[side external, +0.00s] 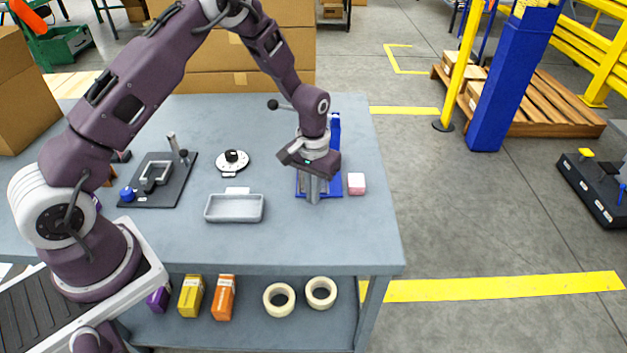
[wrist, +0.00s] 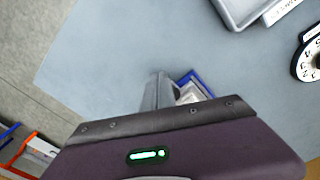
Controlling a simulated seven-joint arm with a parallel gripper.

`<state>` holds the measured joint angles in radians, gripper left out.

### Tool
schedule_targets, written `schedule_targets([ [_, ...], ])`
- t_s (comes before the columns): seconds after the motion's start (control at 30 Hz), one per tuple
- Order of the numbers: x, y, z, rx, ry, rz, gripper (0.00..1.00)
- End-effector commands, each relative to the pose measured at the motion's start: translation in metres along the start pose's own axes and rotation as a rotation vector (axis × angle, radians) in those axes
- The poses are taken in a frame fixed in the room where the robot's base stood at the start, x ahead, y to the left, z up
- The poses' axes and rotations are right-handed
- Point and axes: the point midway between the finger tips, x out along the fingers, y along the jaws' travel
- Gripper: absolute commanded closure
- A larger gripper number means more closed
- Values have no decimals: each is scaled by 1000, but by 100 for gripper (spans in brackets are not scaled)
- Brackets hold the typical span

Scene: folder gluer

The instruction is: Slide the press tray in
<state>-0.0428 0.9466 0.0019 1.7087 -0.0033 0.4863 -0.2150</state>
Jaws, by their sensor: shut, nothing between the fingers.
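A blue press (side external: 335,125) stands at the right end of the table, mostly hidden behind my arm. Its lever with a black ball knob (side external: 272,104) points left. A blue-edged piece (side external: 333,191), perhaps the press tray, lies low at the front of the press; how far out it sits I cannot tell. It also shows in the wrist view (wrist: 187,79), with something pale inside, partly covered by my gripper housing. My gripper (side external: 313,200) points down in front of the press, right by this blue piece. Its fingers are shut and empty; whether they touch it is unclear.
A pink-and-white block (side external: 356,184) stands close to the right of my gripper. A grey tray (side external: 234,209) and a round dial (side external: 232,161) lie to the left. A black plate with fixtures (side external: 158,190) is further left. The table front is clear.

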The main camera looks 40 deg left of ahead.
Motion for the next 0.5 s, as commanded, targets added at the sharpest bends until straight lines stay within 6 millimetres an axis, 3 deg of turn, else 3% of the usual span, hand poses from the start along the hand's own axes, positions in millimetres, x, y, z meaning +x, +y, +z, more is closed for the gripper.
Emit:
schedule_targets([
  [0.5, 0, -10, -18, -1, 1, 0, 100],
])
